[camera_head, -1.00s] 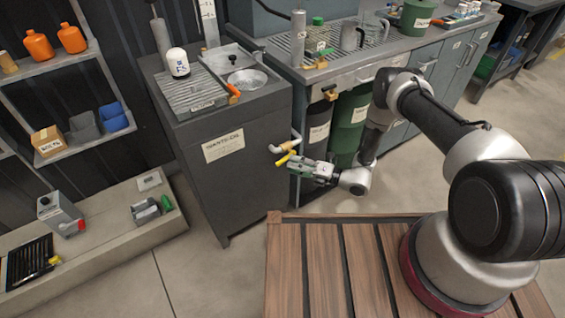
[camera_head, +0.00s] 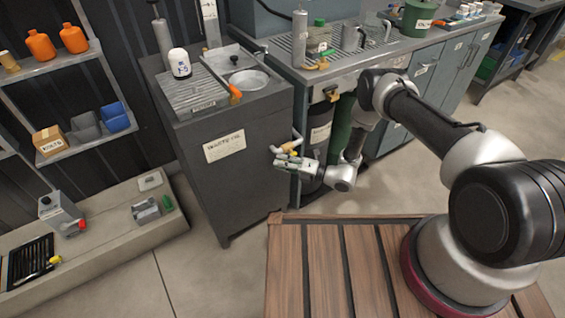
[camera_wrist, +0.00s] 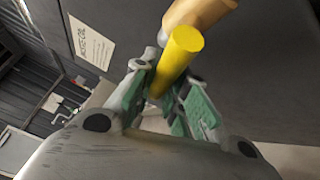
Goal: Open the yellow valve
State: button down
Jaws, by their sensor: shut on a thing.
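The yellow valve handle (camera_wrist: 178,62) is a short yellow rod. In the wrist view it lies between the green-padded fingers of my gripper (camera_wrist: 165,108), its round end toward the camera. The brass-tan valve body (camera_wrist: 200,12) is at the top of that view. In the head view the valve body (camera_head: 290,147) and its grey pipe stick out from the right side of the dark waste-oil cabinet (camera_head: 225,160). My gripper (camera_head: 283,164) is shut on the handle just below the pipe, and hides most of the handle there.
The cabinet with a paper label (camera_head: 224,145) stands close to the left of my gripper. A dark drum (camera_head: 320,130) and a green drum (camera_head: 341,125) stand behind it under the counter (camera_head: 340,70). A wooden slatted platform (camera_head: 325,262) is in front. Floor (camera_head: 205,262) is clear at left.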

jog(key=shift+a+r+m+t+y, duration=0.1)
jog(key=shift+r+m+t+y, duration=0.25)
jog(key=shift+m, duration=0.4)
jog(key=shift+r+m+t+y, duration=0.15)
jog(key=shift+r+m+y, duration=0.3)
jog(key=shift+m, duration=0.3)
jog(key=c, duration=1.4)
grip_release()
jog(key=shift+f, duration=0.1)
jog(key=v, duration=1.2)
